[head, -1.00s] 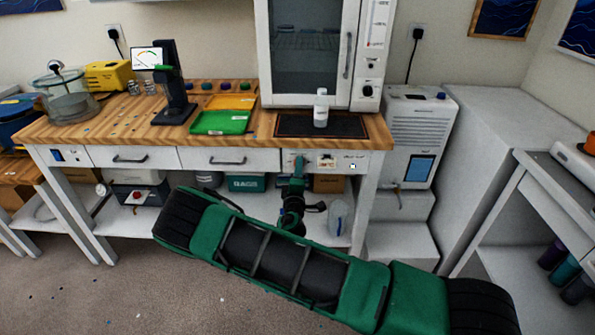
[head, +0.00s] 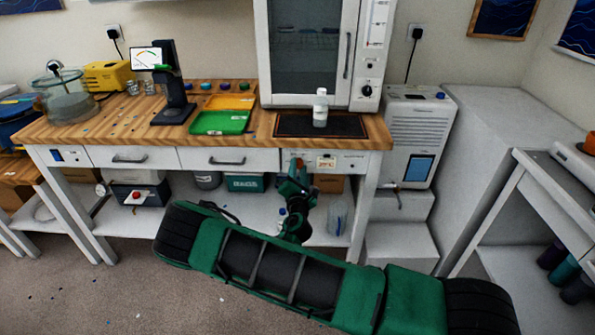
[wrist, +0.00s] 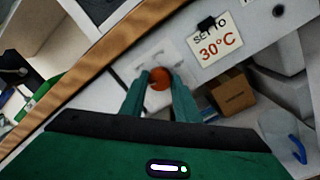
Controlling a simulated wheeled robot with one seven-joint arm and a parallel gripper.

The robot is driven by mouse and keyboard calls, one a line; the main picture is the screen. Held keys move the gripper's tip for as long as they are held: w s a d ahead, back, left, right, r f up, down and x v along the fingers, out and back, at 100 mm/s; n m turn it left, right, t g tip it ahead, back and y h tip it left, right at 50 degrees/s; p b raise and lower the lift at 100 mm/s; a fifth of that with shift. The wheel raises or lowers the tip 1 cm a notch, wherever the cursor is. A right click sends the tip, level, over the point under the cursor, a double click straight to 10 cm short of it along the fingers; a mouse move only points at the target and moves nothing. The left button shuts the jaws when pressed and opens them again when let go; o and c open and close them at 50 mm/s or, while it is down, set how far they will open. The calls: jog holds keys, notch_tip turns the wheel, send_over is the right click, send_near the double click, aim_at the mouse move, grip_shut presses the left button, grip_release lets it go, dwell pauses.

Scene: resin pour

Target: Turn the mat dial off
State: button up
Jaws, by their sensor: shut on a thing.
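The mat dial (wrist: 159,78) is a round orange-red knob in front of the white drawer-height panel (head: 345,167) of the bench. In the wrist view, my gripper (wrist: 158,88) has its two green fingers on either side of the dial and is shut on it. In the head view, my gripper (head: 298,172) is at the left end of the panel, and its fingers mostly hide the dial. The dial's pointer and setting cannot be made out. The dark mat (head: 285,128) lies on the bench top above, with a white-capped bottle (head: 320,112) standing on it.
A "SET TO 30°C" sign (wrist: 216,46) is on the panel beside the dial. A cardboard box (wrist: 232,93) and a clear jug (head: 337,217) are on the shelf below. A white cabinet (head: 308,52) stands behind the mat.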

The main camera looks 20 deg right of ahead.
jog(key=shift+a+f+n+y, duration=0.1)
jog(key=shift+f+n+y, duration=0.05)
jog(key=shift+n, duration=0.4)
jog(key=shift+a+f+n+y, duration=0.1)
jog(key=shift+n+y, duration=0.05)
jog(key=shift+n, duration=0.4)
jog(key=o, duration=1)
jog(key=shift+o, duration=0.2)
jog(key=shift+d+r, duration=0.1)
jog(key=v, duration=1)
jog(key=shift+s+a, duration=0.2)
jog(key=shift+s, duration=0.15)
